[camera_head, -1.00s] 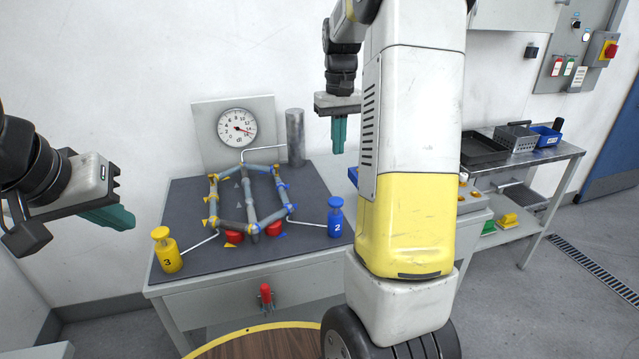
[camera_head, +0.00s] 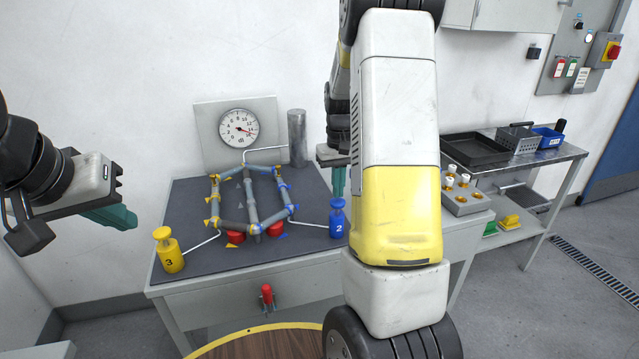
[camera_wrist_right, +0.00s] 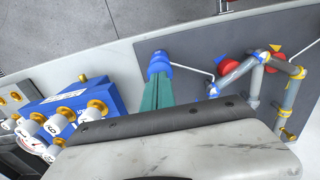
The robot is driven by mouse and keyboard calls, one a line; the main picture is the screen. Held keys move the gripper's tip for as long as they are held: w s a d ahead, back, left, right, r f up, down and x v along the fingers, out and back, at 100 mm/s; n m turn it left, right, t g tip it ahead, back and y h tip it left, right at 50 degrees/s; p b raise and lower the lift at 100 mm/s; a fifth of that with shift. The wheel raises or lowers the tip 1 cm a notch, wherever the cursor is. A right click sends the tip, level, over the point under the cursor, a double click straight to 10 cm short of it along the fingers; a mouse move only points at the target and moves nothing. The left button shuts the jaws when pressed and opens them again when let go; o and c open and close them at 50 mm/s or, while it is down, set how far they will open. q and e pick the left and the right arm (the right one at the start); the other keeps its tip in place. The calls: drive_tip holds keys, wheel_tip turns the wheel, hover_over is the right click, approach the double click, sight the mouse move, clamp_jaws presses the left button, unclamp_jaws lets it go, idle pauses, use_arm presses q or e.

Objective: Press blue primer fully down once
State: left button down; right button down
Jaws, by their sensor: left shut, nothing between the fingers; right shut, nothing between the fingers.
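The cap still stands raised above the body. My left gripper (camera_head: 125,218) is shut and empty, off to the left of the table.
A pipe loop (camera_head: 250,200) with blue and yellow fittings lies left of the primer, joined to it by a thin tube. The yellow primer (camera_head: 169,255) stands at the front left. A gauge (camera_head: 238,128) and a grey cylinder (camera_head: 297,138) stand behind. A blue box (camera_wrist_right: 85,97) is near the gripper.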

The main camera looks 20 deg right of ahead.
sight(338, 201)
drive_tip(key=shift+f, duration=0.6)
drive_tip(key=shift+f, duration=1.4)
drive_tip(key=shift+s, duration=0.1)
wheel_tip(338, 201, up, 14)
drive_tip(key=shift+r, duration=0.15)
